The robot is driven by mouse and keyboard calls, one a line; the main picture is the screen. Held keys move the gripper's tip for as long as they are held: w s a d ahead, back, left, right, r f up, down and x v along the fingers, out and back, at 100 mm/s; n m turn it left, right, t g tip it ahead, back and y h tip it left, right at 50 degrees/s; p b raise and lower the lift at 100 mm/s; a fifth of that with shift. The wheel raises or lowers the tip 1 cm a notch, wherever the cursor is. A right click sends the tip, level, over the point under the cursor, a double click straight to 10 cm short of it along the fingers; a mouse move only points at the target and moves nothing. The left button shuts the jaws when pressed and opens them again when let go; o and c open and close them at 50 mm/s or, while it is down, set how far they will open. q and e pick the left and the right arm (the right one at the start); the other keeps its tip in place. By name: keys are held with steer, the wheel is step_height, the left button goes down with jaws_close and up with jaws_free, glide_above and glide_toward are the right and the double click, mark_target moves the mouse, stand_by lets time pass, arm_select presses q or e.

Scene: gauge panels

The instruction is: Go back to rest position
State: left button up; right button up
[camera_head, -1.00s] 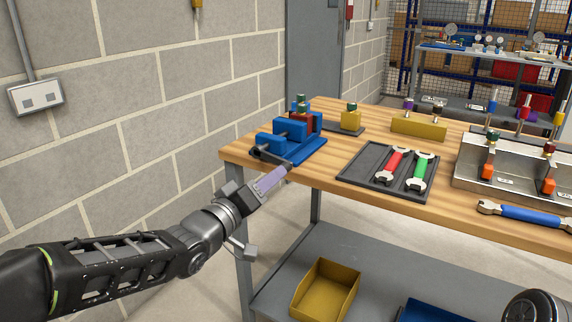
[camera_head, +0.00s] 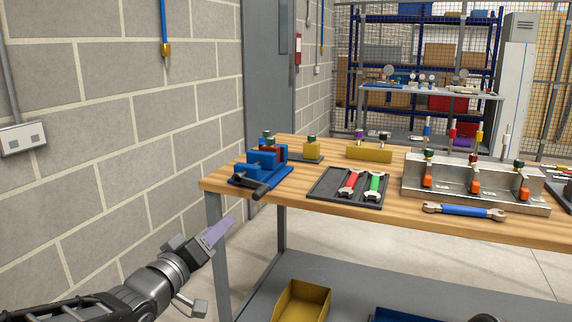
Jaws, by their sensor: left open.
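My left gripper (camera_head: 206,262) comes in from the lower left, low beside the left front leg of the wooden workbench (camera_head: 400,222). It is open, with nothing seen between its fingers. The gripper is apart from the blue vise (camera_head: 262,170) on the bench's left corner. My right gripper is not seen; a dark rounded part shows at the bottom edge.
A black tray (camera_head: 322,188) holds a red wrench (camera_head: 349,183) and a green wrench (camera_head: 375,186). A blue wrench (camera_head: 464,211) lies by a metal gauge stand (camera_head: 475,189). A yellow bin (camera_head: 302,301) is on the lower shelf. A block wall (camera_head: 95,120) stands at left.

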arm_select(q)
steer(key=s+d+f+m+g+y, duration=0.1)
steer(key=s+f+g, duration=0.25)
steer(key=f, duration=1.35)
steer(key=s+d+f+m+g+y, duration=0.1)
steer(key=s+f+g+y, duration=0.2)
steer(key=f, duration=1.3)
steer(key=s+d+f+g, duration=0.2)
steer(key=s+f+g, duration=0.1)
steer(key=s+f, duration=0.5)
steer(key=s+d+f+g+h, duration=0.1)
steer(key=s+f+g, duration=0.2)
steer(key=s+f, duration=0.5)
steer(key=s+d+f+g, duration=0.2)
steer(key=s+f+g, duration=0.3)
steer(key=s, duration=0.5)
step_height(320, 180, up, 17)
steer(key=t+p, duration=0.1)
steer(key=p, duration=1.7)
steer(key=shift+s+d+r+p, duration=0.15)
steer(key=shift+d+p, duration=0.05)
steer(key=shift+p, duration=0.2)
steer(key=shift+t, duration=0.25)
